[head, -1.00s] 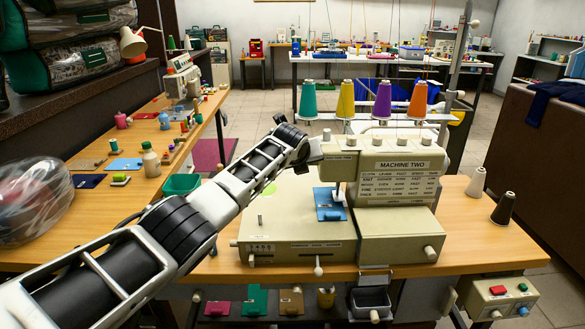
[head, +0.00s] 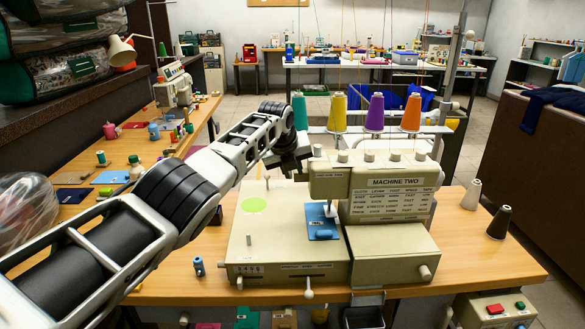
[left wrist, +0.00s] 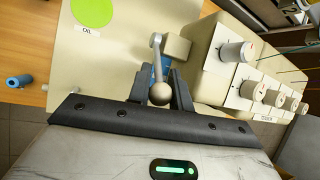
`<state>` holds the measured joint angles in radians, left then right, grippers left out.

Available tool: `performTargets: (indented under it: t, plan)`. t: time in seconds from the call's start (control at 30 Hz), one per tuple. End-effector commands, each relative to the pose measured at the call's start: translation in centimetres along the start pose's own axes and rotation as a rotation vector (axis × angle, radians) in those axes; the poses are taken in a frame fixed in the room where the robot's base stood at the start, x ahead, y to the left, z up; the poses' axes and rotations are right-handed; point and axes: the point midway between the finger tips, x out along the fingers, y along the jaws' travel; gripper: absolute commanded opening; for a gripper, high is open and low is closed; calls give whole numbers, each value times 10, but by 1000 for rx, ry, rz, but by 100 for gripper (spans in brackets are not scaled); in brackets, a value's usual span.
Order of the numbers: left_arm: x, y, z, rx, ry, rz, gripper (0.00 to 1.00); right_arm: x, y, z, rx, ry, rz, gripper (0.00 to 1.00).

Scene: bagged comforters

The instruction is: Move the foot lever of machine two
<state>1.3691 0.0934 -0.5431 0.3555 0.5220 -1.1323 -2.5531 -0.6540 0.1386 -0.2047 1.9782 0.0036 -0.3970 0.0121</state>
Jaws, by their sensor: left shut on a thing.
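Machine two (head: 395,190) is a beige sewing machine on the wooden table, with a blue cloth piece (head: 322,222) on its bed below the head. My left gripper (head: 292,158) is at the left end of the machine's head. In the left wrist view, the foot lever (left wrist: 156,58) is a grey rod with a round knob, beside the machine's head. The two dark fingers of my left gripper (left wrist: 160,80) are on either side of it, shut on it near the knob. The lever is hidden in the head view. My right gripper is not in view.
Thread cones, such as a yellow one (head: 338,112), stand behind the head with threads running up. A small blue spool (head: 198,266) lies on the table left of the bed. White and black cones (head: 499,222) stand at the right. A control box (head: 495,308) hangs below.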

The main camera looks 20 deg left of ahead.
Motion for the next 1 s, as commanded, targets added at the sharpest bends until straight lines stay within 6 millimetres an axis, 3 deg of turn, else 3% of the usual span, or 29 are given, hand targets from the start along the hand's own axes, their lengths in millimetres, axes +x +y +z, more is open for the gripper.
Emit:
performTargets:
  t: [0.2,0.23,0.3,0.67,1.0]
  plan:
    - [1,0,-1,-2,4,-1,0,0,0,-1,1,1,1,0]
    - [1,0,-1,-2,4,-1,26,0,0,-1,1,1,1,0]
    - [1,0,-1,-2,3,-1,43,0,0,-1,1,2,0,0]
    - [-2,0,0,-1,-1,-2,43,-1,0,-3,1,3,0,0]
    - [-31,0,0,1,-3,-1,43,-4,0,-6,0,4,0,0]
